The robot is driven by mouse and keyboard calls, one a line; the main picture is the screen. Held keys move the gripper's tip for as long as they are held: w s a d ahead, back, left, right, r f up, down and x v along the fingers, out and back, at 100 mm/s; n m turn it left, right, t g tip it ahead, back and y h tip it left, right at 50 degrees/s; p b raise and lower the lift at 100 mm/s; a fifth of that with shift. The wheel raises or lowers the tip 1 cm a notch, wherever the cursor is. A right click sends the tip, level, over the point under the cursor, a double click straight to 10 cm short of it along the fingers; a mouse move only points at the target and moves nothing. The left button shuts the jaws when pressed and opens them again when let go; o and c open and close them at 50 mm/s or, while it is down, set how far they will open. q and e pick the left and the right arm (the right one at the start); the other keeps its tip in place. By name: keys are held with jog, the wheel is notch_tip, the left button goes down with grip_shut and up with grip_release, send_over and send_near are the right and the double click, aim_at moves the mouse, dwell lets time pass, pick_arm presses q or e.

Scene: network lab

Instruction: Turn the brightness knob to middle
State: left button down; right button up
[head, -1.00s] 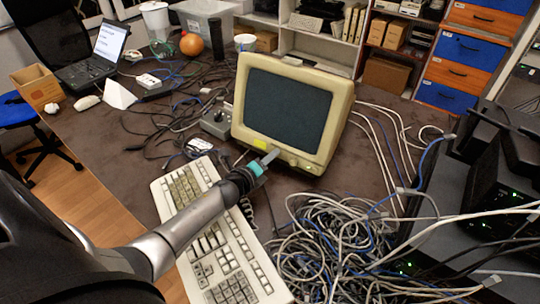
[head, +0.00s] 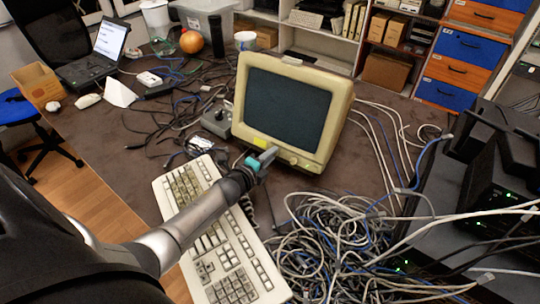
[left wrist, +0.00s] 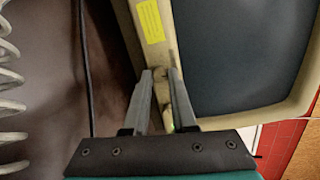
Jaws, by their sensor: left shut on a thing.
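The beige CRT monitor (head: 245,108) with a dark screen stands on the table in the middle of the head view. Its lower bezel carries small controls. My left gripper (head: 273,150) reaches from the lower left to that bezel. In the left wrist view the two grey fingers (left wrist: 160,73) are closed around a small beige knob (left wrist: 160,72) on the bezel, below a yellow sticker (left wrist: 151,20). Most of the knob is hidden between the fingertips, and its pointer cannot be made out. My right gripper is not in view.
A beige keyboard (head: 247,250) lies under my left arm. A tangle of cables (head: 335,235) fills the table right of it. A grey joystick box (head: 217,122) stands left of the monitor. Black network gear (head: 490,190) with green lights is at the right.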

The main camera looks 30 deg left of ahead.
pick_arm(q)
jog(key=c, duration=0.7)
grip_release()
jog(key=shift+c, duration=0.2)
jog(key=shift+s+r, duration=0.15)
jog(key=shift+s, duration=0.45)
jog(key=p+v, duration=0.3)
jog(key=v, duration=1.1)
